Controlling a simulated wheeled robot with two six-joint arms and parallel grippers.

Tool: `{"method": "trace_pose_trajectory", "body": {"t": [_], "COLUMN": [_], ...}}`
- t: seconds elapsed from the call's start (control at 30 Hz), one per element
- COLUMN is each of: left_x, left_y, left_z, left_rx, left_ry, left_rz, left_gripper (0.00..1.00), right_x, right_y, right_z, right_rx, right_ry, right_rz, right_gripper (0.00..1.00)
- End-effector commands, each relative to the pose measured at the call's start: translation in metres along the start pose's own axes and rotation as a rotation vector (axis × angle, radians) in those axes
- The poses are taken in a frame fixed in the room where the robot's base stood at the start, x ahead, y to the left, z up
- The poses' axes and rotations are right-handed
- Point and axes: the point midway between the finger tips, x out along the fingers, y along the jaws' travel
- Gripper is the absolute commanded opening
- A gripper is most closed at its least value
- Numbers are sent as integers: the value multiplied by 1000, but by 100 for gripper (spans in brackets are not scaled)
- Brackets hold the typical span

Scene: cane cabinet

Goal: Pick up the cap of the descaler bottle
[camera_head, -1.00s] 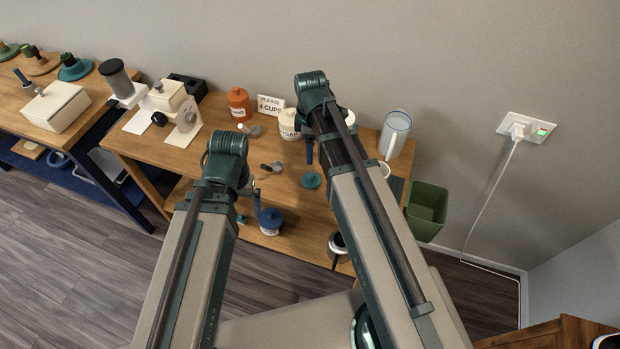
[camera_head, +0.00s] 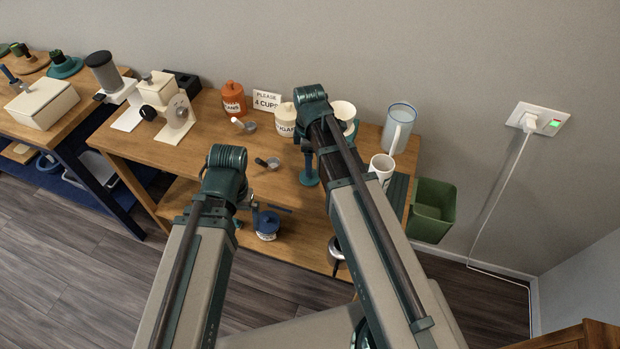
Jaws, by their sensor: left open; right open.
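I cannot pick out a bottle labelled descaler or its cap for certain. A teal round piece (camera_head: 309,180) lies on the wooden table, partly covered by my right gripper. My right gripper (camera_head: 304,160) is open and points down over or close to it; contact cannot be told. A blue lidded jar (camera_head: 267,226) stands near the front edge, with a label too small to read. My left gripper (camera_head: 250,208) is open, just left of and above that jar in the picture, mostly hidden behind its own arm.
An orange jar (camera_head: 233,98), a cream sugar jar (camera_head: 285,118), a sign (camera_head: 266,101) and an espresso machine (camera_head: 166,100) line the back. A small dark-handled scoop (camera_head: 270,163) lies mid-table. A mug (camera_head: 381,168) and clear pitcher (camera_head: 398,128) stand right, near a green bin (camera_head: 432,208).

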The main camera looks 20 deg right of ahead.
Motion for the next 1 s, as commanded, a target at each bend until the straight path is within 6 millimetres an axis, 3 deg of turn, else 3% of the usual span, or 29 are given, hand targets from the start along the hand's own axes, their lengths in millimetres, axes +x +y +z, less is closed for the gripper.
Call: {"method": "trace_pose_trajectory", "body": {"t": [0.3,0.63,1.0], "left_x": [43,43,43], "left_y": [4,4,4], "left_z": [-2,-2,-2], "left_rx": [0,0,0], "left_ry": [0,0,0], "left_rz": [0,0,0], "left_gripper": [100,100,100], "right_x": [43,44,44], "right_y": [3,2,2], "right_z": [2,2,2], "right_rx": [0,0,0], "right_ry": [0,0,0], "right_rz": [0,0,0], "right_gripper": [66,65,0]}}
